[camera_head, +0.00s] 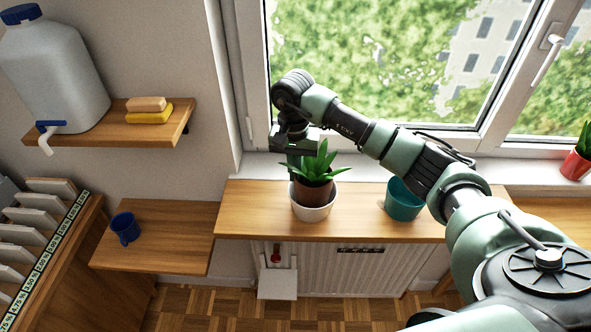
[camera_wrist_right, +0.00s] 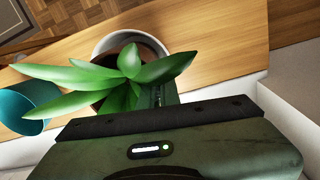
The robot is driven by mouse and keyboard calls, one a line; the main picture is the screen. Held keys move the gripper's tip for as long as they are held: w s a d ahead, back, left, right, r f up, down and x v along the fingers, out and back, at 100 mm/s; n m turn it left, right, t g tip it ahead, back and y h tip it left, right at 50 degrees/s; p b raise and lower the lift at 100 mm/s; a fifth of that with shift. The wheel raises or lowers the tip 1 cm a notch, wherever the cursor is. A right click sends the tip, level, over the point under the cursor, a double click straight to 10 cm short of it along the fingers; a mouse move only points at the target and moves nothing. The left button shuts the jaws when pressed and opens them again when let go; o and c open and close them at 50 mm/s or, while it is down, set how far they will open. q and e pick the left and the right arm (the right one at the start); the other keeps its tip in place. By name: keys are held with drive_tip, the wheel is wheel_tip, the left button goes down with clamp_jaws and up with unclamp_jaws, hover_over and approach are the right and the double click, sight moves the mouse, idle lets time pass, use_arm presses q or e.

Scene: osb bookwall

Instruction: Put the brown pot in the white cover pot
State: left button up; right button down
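The brown pot (camera_head: 314,193) holds a green leafy plant. It stands upright with its lower part inside the white cover pot (camera_head: 313,213), its upper part showing above the white rim. Whether it rests on the bottom is hidden. My right gripper (camera_head: 294,170) points down at the brown pot's back left edge, close against the plant. Leaves hide its fingertips, so its grip is unclear. In the right wrist view, the plant (camera_wrist_right: 128,64) covers most of the brown pot, and the white cover pot's rim (camera_wrist_right: 128,33) shows around it. My left gripper is out of view.
A teal pot (camera_head: 403,198) stands to the right on the same wooden sill board (camera_head: 258,215). The window is close behind. A blue mug (camera_head: 125,228) sits on a lower shelf at left. A jug (camera_head: 55,70) and sponges (camera_head: 148,112) are on the upper shelf.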

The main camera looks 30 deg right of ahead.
drive_tip(key=shift+f, duration=0.25)
drive_tip(key=c, duration=1.6)
unclamp_jaws()
drive_tip(key=shift+f, duration=0.1)
drive_tip(key=shift+c, duration=0.2)
drive_tip(key=shift+r, duration=0.35)
wheel_tip(320, 180, up, 12)
drive_tip(key=b, duration=0.3)
drive_tip(key=shift+f, duration=0.2)
